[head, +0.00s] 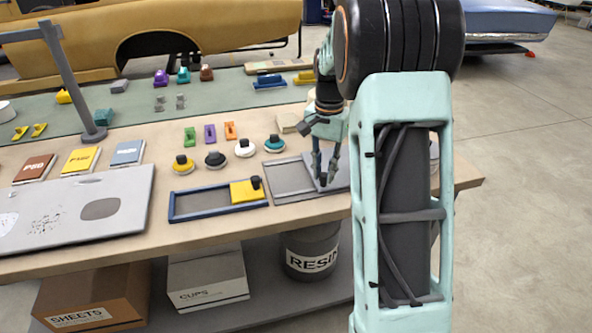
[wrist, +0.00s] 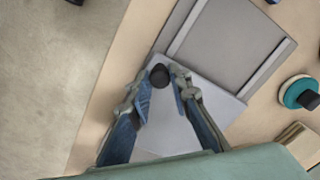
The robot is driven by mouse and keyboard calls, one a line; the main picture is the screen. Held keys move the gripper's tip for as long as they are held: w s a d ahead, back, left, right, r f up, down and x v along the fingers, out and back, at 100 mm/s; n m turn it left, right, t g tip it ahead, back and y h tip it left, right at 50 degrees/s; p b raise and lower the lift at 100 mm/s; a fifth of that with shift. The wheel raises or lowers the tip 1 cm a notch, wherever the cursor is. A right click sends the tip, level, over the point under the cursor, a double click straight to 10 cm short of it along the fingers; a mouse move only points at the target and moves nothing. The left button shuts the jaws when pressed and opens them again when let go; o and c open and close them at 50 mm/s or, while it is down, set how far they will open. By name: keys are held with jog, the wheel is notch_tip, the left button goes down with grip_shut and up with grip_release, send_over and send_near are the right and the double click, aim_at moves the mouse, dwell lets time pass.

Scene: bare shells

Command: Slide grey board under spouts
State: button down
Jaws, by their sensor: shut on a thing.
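The grey board (wrist: 212,104) is a flat plate with a black knob (wrist: 159,75) near one end. It also shows in the head view (head: 341,171), partly behind my arm. My gripper (wrist: 166,84) is shut on the knob, with a finger on either side; in the head view it points down at the board (head: 322,180). One end of the board meets a grey tray with raised side rails (wrist: 225,42), also in the head view (head: 287,193). I cannot tell how far the board overlaps the tray. I cannot make out any spouts for certain.
Left of the grey tray lies a blue-framed tray (head: 190,215) with a yellow board (head: 245,191). Behind stand several knobbed discs, one teal (wrist: 296,90). A large pale panel (head: 135,185) lies at left. The table's edge is close beside my gripper.

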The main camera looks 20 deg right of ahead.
jog(key=d+p, duration=0.1)
jog(key=d, duration=0.7)
jog(key=shift+d+p, duration=0.35)
jog(key=c, duration=1.8)
grip_release()
jog(key=shift+d, duration=0.15)
jog(key=shift+o, duration=0.2)
jog(key=shift+a, duration=0.2)
jog(key=shift+r, duration=0.2)
notch_tip(320, 180, up, 12)
jog(key=shift+f, duration=0.2)
jog(key=shift+s, duration=0.1)
